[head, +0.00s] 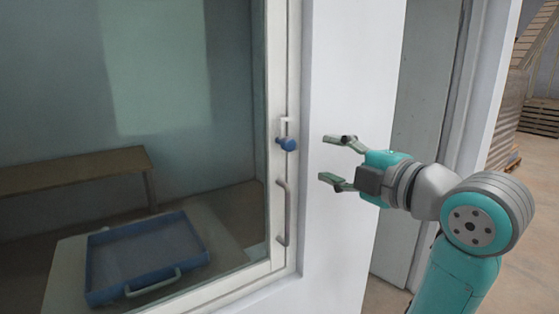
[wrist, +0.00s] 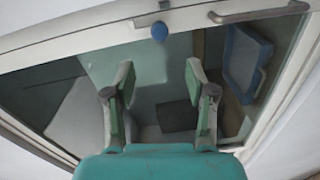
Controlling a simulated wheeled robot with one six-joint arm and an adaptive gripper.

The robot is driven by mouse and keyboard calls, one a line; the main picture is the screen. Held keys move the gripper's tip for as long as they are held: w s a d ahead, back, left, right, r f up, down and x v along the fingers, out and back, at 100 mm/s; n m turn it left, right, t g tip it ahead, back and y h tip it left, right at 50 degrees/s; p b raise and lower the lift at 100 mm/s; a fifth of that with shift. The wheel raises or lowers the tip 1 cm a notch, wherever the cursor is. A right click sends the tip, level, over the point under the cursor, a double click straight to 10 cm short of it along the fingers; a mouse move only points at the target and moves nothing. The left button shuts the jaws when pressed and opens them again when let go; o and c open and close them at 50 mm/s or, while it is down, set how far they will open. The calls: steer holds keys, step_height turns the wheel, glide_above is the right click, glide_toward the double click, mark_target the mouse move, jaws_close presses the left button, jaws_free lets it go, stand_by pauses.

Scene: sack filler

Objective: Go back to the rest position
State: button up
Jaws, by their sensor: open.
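My gripper (head: 330,159) is open and empty in the head view, in front of the white wall to the right of the glazed door. Its two fingers point left toward the door frame and stand apart from the blue knob (head: 288,144). In the wrist view my gripper (wrist: 159,75) shows both fingers spread with nothing between them. The blue knob also shows there (wrist: 159,31), beyond the fingertips near the top. A grey bar handle (head: 282,212) is below the knob on the door frame, and it shows at the top right of the wrist view (wrist: 262,13).
The glazed door (head: 284,60) looks shut. Behind its glass are a blue tray (head: 145,254) on a pale surface and a brown bench (head: 75,170). A white wall (head: 350,80) stands close behind my gripper. Wooden pallets (head: 540,117) are at the far right.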

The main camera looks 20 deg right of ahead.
steer(key=shift+f, duration=0.15)
step_height(320, 180, down, 27)
steer(key=s+m+h, duration=0.2)
steer(key=m+h, duration=0.1)
steer(key=m, duration=0.8)
steer(key=s+a+f+m+h, duration=0.2)
steer(key=s+f+m, duration=0.3)
steer(key=s+f, duration=0.8)
steer(key=s+a+f+m+g, duration=0.1)
steer(key=s+f+m, duration=0.1)
steer(key=s, duration=1.1)
steer(key=s+f+m, duration=0.2)
steer(key=s+f, duration=0.2)
steer(key=s, duration=0.9)
steer(key=shift+s+a+f+g, duration=0.25)
steer(key=shift+a+f+g, duration=0.1)
steer(key=shift+a+g, duration=0.05)
